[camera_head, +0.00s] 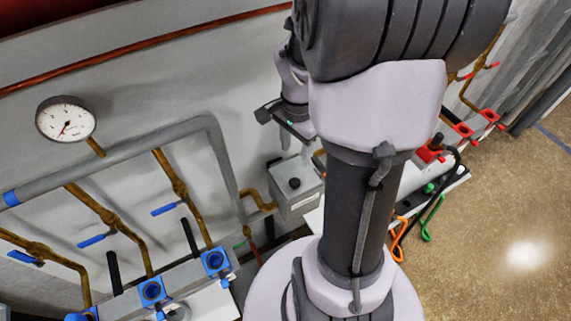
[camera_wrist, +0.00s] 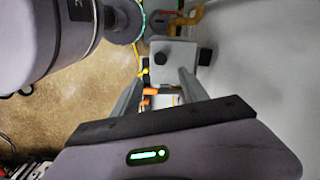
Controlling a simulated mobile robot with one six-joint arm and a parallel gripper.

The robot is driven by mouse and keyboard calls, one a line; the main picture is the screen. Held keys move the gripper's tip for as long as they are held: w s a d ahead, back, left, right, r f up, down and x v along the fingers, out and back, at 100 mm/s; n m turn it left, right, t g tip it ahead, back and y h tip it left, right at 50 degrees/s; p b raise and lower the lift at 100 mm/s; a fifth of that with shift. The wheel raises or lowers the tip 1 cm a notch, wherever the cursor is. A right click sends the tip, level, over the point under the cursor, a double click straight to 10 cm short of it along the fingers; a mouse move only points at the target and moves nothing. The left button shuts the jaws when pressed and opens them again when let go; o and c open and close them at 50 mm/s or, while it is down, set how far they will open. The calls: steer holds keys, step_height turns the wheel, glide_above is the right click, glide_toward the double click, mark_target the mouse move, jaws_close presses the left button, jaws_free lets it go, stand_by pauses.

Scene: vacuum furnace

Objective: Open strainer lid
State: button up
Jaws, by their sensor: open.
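The strainer appears to be the grey box (camera_head: 297,197) with a flat lid and a round black knob (camera_head: 294,183) on top, standing against the wall in the head view. The lid looks closed. My gripper (camera_wrist: 158,88) is open, with its two fingers apart and nothing seen between them but an orange and brass fitting in the background. In the head view my gripper (camera_head: 288,132) hangs above the box, apart from it. My arm hides part of the surroundings.
A grey pipe (camera_head: 120,150) and brass pipes with blue-handled valves run along the wall at the left. A pressure gauge (camera_head: 66,119) is at the upper left. The floor (camera_head: 500,215) there is clear.

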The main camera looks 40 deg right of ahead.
mark_target(295, 182)
step_height(295, 182, down, 14)
steer(key=shift+d+r+b, duration=0.1)
steer(key=shift+b, duration=0.9)
jaws_close()
stand_by(0.5)
